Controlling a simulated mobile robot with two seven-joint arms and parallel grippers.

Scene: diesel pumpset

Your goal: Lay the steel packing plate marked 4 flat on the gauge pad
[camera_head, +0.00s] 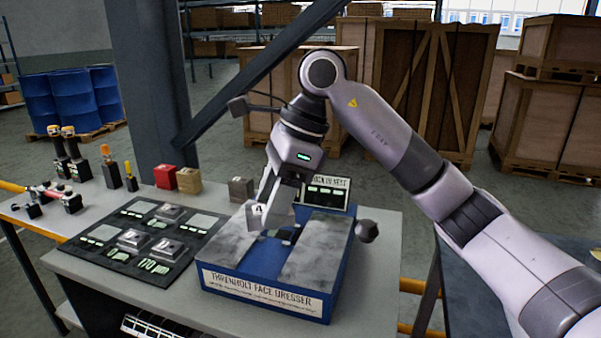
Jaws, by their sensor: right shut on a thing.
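My right gripper (272,212) comes down from the upper right, shut on a small grey plate (256,215) whose face shows a 4. It holds the plate tilted, over the left part of a blue machine (212,270) lettered THRENHOLT FACE DRESSER. The fingers hide part of the plate, and I cannot tell whether it touches the machine's top. Several grey plates with marks (168,212) sit on a black board (105,250) left of the machine. I cannot tell which surface is the gauge pad. My left gripper is not in view.
A small sign (325,191) stands behind the machine. Tools (110,172) stand at the left. A dark knob (367,231) sticks out at the machine's right.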

